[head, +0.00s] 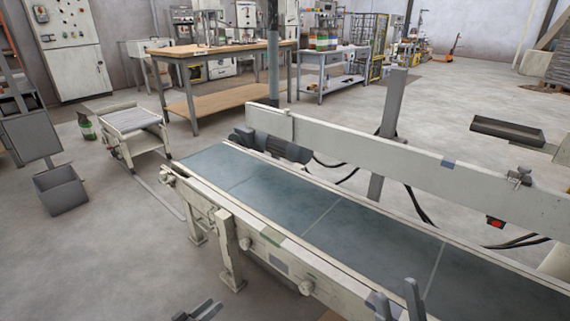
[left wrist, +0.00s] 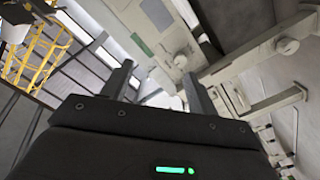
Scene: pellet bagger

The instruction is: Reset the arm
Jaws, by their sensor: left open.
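My left gripper (head: 198,312) shows at the bottom edge of the head view, left of the conveyor's near side. In the left wrist view my left gripper (left wrist: 158,85) has its two dark fingers apart with nothing between them. My right gripper (head: 398,300) shows at the bottom edge of the head view, in front of the conveyor's near rail. Its two grey fingertips point up and stand apart, with nothing seen between them. The rest of both arms is out of the head view.
A conveyor with a blue-grey belt (head: 290,203) runs across the front, with a pale guard rail (head: 400,160) behind it. A small roller stand (head: 133,120) and a grey bin (head: 60,189) stand left. A wooden workbench (head: 215,50) is behind. The floor at lower left is clear.

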